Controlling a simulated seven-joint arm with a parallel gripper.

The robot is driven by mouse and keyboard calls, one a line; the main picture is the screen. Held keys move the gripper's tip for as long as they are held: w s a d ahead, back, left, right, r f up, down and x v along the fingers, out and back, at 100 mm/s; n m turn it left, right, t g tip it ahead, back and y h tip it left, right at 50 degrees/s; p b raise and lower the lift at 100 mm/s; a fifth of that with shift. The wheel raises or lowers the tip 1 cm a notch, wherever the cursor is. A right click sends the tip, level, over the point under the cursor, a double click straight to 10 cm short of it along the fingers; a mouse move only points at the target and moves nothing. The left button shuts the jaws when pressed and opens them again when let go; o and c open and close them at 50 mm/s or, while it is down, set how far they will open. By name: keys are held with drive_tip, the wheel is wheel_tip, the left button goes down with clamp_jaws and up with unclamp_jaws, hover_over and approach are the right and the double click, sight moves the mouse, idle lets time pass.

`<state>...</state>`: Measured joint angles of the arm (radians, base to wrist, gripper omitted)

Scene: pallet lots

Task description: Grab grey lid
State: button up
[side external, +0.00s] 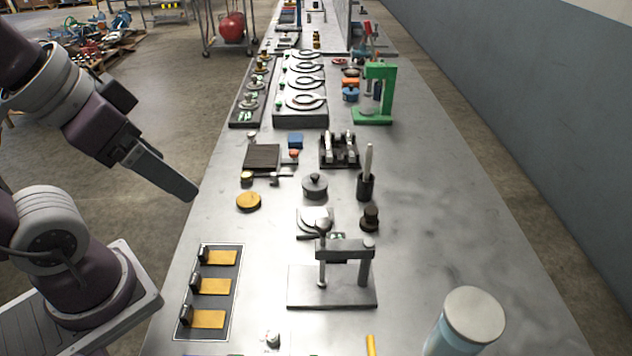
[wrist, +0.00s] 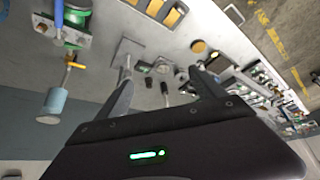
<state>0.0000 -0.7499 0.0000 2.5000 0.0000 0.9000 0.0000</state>
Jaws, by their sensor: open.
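A round dark-grey lid with a knob on top (side external: 315,187) sits on the metal bench, right of a yellow disc (side external: 248,201). A jar with a flat light-grey top (side external: 474,314) stands at the near right; it also shows at the left of the wrist view (wrist: 52,104). My gripper (side external: 190,194) hangs above the bench's left edge, to the left of the knobbed lid and apart from it. In the wrist view the fingers of my gripper (wrist: 161,78) are spread with nothing held between them. The knobbed lid (wrist: 182,75) shows beyond the fingers, near the right one.
A small grey press stand (side external: 345,250) stands nearer than the lid. A dark holder with an upright rod (side external: 366,185) is right of it. A board with yellow plates (side external: 210,290) lies at the near left. A green press (side external: 376,95) stands farther back. The bench's right side is mostly clear.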

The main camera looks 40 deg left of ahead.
drive_tip(key=m+g, duration=0.5)
drive_tip(key=m, duration=1.6)
hover_over(315, 175)
wheel_tip(315, 175, down, 15)
drive_tip(key=f, duration=0.1)
drive_tip(key=f+m, duration=0.1)
drive_tip(key=f, duration=0.1)
drive_tip(key=shift+w+a+f+g, duration=0.1)
drive_tip(key=shift+w+a+g, duration=0.15)
drive_tip(key=shift+w+g, duration=0.1)
drive_tip(key=shift+m, duration=0.3)
drive_tip(key=f, duration=0.7)
drive_tip(key=shift+s+d, duration=0.2)
drive_tip(key=shift+s, duration=0.15)
drive_tip(key=shift+r, duration=0.1)
drive_tip(key=c, duration=1.4)
